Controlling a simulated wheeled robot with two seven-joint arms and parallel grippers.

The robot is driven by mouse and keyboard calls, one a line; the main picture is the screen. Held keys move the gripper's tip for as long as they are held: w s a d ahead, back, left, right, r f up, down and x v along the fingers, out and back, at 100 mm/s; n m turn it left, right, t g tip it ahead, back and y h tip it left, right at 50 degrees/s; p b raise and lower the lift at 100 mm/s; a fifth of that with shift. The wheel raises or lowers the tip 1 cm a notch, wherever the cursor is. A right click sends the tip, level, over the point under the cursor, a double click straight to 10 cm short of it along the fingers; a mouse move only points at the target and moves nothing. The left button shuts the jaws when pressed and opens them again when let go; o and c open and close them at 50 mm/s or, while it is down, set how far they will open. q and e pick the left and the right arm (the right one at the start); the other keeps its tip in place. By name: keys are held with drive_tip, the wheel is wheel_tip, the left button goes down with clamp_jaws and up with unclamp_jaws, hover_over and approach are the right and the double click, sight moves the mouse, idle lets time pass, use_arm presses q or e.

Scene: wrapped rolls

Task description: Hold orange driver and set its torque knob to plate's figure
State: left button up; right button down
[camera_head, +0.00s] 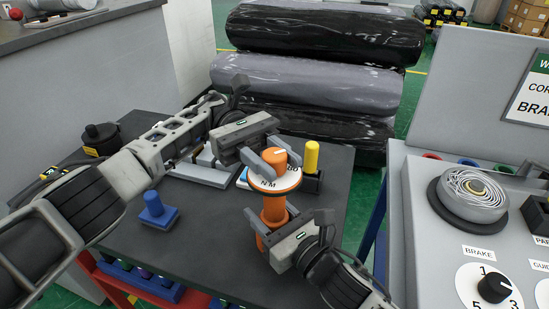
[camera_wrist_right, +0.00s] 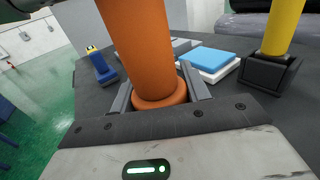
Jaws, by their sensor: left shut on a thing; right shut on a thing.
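The orange driver (camera_head: 273,212) stands upright over the dark table. On its top are a white dial disc (camera_head: 268,184) marked "N M" and an orange torque knob (camera_head: 280,158) with a pale pointer line. My left gripper (camera_head: 274,161) is shut on the knob from behind. My right gripper (camera_head: 280,224) is shut on the driver's body below the disc. The right wrist view shows the orange body (camera_wrist_right: 142,45) between my right fingers (camera_wrist_right: 158,88). The left fingers hide part of the dial, and its set figure cannot be read. I see no legible torque figure on a plate.
A yellow-handled tool (camera_head: 312,156) stands in a black holder just right of the driver. A blue-topped white block (camera_wrist_right: 208,60) lies behind. A blue stamp-like piece (camera_head: 155,209) stands at left. A grey control panel (camera_head: 420,235) with dials is at right; wrapped rolls (camera_head: 325,35) are behind.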

sight(275, 154)
use_arm(q)
drive_tip(key=shift+f, duration=0.1)
idle(0.3)
drive_tip(key=o, duration=0.9)
drive_tip(key=shift+o, duration=0.2)
wheel_tip(275, 154, up, 10)
drive_tip(key=shift+r, duration=0.1)
